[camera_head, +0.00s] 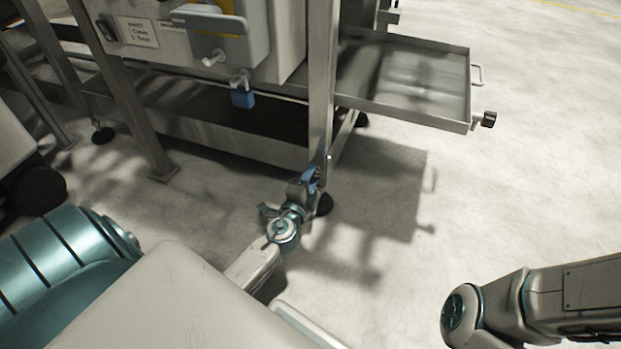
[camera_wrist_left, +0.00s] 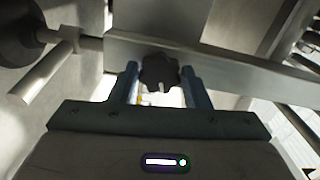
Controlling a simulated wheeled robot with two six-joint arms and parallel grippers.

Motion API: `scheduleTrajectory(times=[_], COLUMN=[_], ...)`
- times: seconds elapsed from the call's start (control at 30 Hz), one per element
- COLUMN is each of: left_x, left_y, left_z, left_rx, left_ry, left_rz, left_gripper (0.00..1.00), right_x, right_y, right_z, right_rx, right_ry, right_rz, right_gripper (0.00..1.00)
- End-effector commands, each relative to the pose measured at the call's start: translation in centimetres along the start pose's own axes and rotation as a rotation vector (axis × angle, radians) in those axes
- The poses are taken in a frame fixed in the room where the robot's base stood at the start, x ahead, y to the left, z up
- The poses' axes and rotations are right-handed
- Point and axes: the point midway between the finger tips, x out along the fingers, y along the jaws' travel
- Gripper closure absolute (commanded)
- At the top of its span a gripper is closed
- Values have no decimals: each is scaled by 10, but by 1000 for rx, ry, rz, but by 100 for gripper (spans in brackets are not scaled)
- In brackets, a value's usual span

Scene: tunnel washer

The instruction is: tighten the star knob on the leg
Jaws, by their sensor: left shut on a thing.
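The black star knob (camera_wrist_left: 159,71) sits on the metal leg in the left wrist view. My left gripper (camera_wrist_left: 160,84) has its two blue fingers on either side of the knob and is shut on it. In the head view my left gripper (camera_head: 311,180) is at the lower part of the upright steel leg (camera_head: 321,95), just above its dark foot (camera_head: 324,204). The knob itself is hidden there by the gripper. My right arm shows at the lower right, but its gripper is out of view.
A steel drip tray (camera_head: 405,112) with a dark knob (camera_head: 489,119) at its corner juts out to the right of the leg. A blue padlock (camera_head: 243,98) hangs from the machine's box above. The floor (camera_head: 540,170) to the right is clear.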

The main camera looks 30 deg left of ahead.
Motion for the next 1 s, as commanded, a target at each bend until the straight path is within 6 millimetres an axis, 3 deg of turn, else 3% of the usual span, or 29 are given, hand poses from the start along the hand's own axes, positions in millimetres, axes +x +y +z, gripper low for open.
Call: scheduleTrajectory(times=[1.0], left_x=[-1], left_y=[0], left_z=[-1], left_rx=[967], left_ry=[3], left_rz=[3], left_gripper=[80], right_x=[18], right_y=[-5], right_z=[9], right_rx=[-2], right_ry=[3], right_rz=[-1], right_gripper=[64])
